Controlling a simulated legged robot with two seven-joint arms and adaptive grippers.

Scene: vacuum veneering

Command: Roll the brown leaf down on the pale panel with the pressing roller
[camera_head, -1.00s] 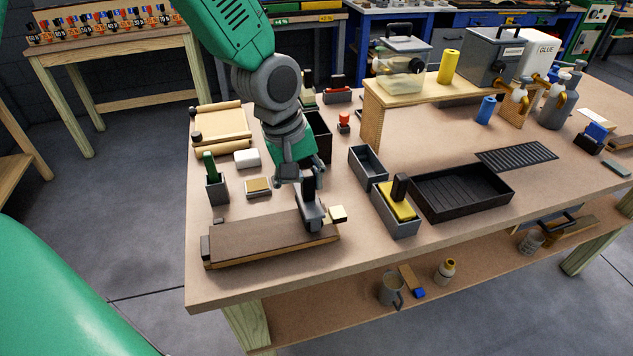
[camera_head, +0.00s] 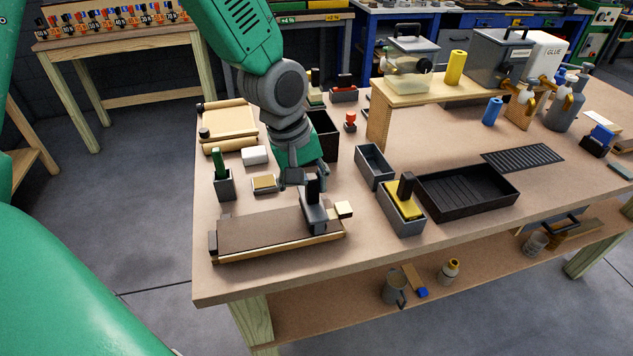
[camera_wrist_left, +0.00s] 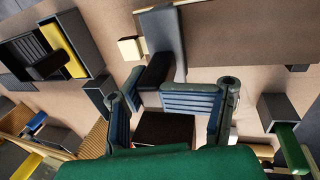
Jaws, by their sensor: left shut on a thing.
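The brown leaf (camera_head: 262,231) lies flat over the pale panel (camera_head: 285,248) at the bench's near left; only a thin pale edge shows below the leaf. The grey pressing roller (camera_head: 315,217) stands at the right end of the leaf, its black handle (camera_head: 313,188) up. My left gripper (camera_head: 296,178) is shut on the roller, at its handle, from behind. In the left wrist view, the handle (camera_wrist_left: 155,72) meets the fingers, and the grey roller (camera_wrist_left: 163,35) lies across the end of the leaf (camera_wrist_left: 245,30). My right gripper is out of view.
A small pale block (camera_head: 343,209) sits at the panel's right end. A grey bin with a yellow pad (camera_head: 404,208) and a black tray (camera_head: 468,192) stand to the right. A green-handled tool in a grey cup (camera_head: 222,184) stands behind the panel's left end.

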